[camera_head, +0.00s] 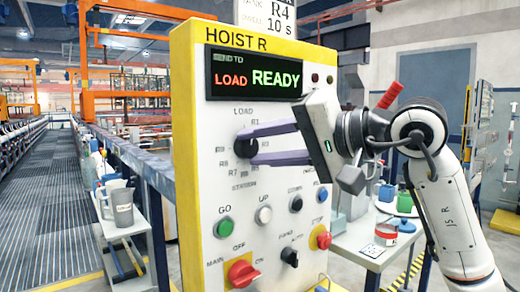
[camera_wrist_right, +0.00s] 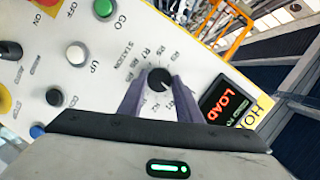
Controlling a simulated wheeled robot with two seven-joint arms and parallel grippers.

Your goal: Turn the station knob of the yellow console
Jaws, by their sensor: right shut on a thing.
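The yellow console (camera_head: 182,120) stands in the middle of the head view, with a white face and the label HOIST R. Its display (camera_head: 253,75) reads LOAD in red and READY in green. The black station knob (camera_head: 246,146) sits below the display, ringed by labels. My right gripper (camera_head: 250,146) comes in from the right, its two purple fingers on either side of the knob and shut on it. In the right wrist view the knob (camera_wrist_right: 159,79) shows between the fingertips. My left gripper is not in view.
Below the knob are a green GO button (camera_head: 223,228), a white UP button (camera_head: 264,215), a red main switch (camera_head: 242,273) and a red stop button (camera_head: 323,240). A side table (camera_head: 372,258) with bottles stands right. A walkway (camera_head: 60,200) runs left.

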